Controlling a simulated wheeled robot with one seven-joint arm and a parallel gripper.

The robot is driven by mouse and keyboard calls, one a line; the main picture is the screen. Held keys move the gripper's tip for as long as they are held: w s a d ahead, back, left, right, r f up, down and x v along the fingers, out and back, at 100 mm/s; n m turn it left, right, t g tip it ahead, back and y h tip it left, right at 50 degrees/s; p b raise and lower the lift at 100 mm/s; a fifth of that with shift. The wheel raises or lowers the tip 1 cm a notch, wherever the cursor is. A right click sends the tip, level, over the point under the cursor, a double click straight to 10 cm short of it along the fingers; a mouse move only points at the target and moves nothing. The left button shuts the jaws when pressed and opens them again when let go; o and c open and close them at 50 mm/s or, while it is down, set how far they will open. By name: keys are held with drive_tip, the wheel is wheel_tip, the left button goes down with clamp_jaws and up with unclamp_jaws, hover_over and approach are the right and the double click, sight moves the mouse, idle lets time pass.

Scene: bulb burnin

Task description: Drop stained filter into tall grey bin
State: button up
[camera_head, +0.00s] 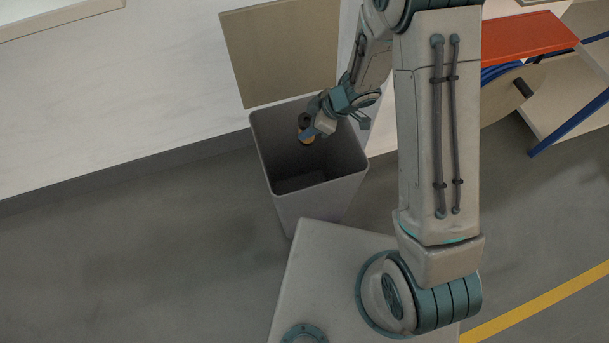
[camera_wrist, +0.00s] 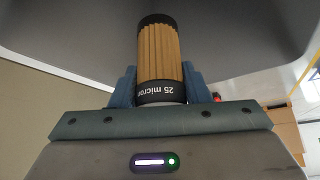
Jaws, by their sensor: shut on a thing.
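The stained filter (camera_wrist: 160,52) is a brown pleated cylinder with black end caps, and one cap reads "25 micron" in the wrist view. My gripper (camera_wrist: 160,88) is shut on it, with a blue finger on each side of the lower cap. In the head view the filter (camera_head: 306,128) hangs from my gripper (camera_head: 308,134) over the mouth of the tall grey bin (camera_head: 318,193). The bin is open-topped, and the part of its inside that I see looks empty. Its grey wall (camera_wrist: 75,35) also shows in the wrist view. How far the filter is below the rim is hard to tell.
An orange-red tray (camera_head: 528,38) on a blue-framed cart stands at the upper right. Grey floor (camera_head: 130,260) is clear at the lower left.

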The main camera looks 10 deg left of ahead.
drive_tip(key=shift+f, duration=0.45)
drive_tip(key=o, duration=1.1)
drive_tip(key=shift+d+r, duration=0.1)
drive_tip(key=shift+r, duration=0.05)
drive_tip(key=shift+p+v, duration=3.1)
drive_tip(key=shift+v, duration=3.75)
